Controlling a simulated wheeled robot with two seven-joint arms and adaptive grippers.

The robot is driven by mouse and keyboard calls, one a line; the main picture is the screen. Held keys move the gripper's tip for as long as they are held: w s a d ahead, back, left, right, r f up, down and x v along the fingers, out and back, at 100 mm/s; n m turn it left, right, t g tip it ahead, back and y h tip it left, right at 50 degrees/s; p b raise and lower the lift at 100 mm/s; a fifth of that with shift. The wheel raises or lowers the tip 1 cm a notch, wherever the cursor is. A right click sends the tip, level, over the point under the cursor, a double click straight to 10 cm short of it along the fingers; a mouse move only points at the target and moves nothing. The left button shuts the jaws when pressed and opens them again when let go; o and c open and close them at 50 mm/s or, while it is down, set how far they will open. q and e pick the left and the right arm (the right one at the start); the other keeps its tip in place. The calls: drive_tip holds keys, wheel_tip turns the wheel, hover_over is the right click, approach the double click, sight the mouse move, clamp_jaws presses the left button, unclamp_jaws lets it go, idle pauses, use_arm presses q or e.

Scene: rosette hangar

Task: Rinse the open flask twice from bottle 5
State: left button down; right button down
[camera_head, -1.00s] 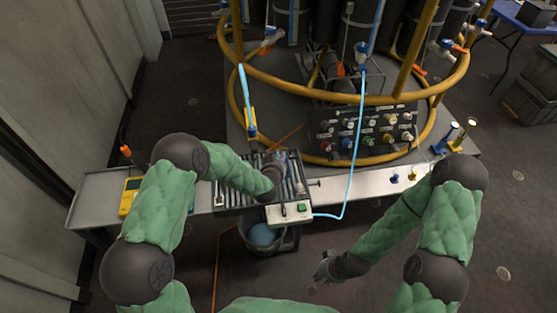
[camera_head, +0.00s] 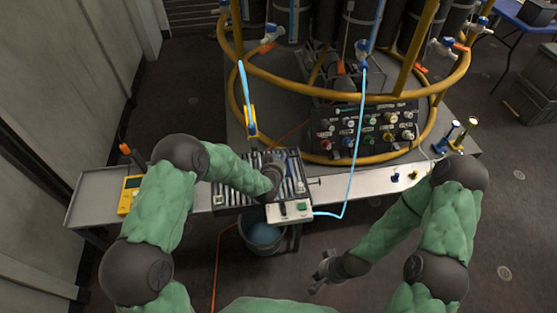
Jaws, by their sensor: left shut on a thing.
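My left gripper (camera_head: 281,172) is over the slatted metal rack (camera_head: 230,192) on the bench. Its jaws are shut on a small pale, see-through thing, which looks like a flask; the jaws and arm largely hide it. Its open mouth cannot be made out. My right gripper (camera_head: 322,270) is low over the floor in front of the bench, away from everything; its fingers are too small to judge. Several grey bottles (camera_head: 420,30) with taps stand in the yellow ring frame behind. No number is readable, so I cannot tell which is bottle 5.
A light-blue tube (camera_head: 355,150) runs from the frame down to a white switch box (camera_head: 289,211). Another blue tube (camera_head: 245,85) hangs with a yellow clip (camera_head: 251,122). A bucket (camera_head: 262,233) stands below. A yellow meter (camera_head: 129,194) is at left. A knob panel (camera_head: 365,130) is behind.

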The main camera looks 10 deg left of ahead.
idle(0.4)
use_arm(q)
drive_tip(key=shift+f, duration=0.3)
drive_tip(key=c, duration=0.8)
unclamp_jaws()
drive_tip(key=shift+o, duration=0.2)
drive_tip(key=o, duration=0.6)
drive_tip(key=shift+c, duration=0.2)
drive_tip(key=shift+r, duration=0.15)
drive_tip(key=shift+r+p, duration=2)
drive_tip(key=shift+r, duration=0.9)
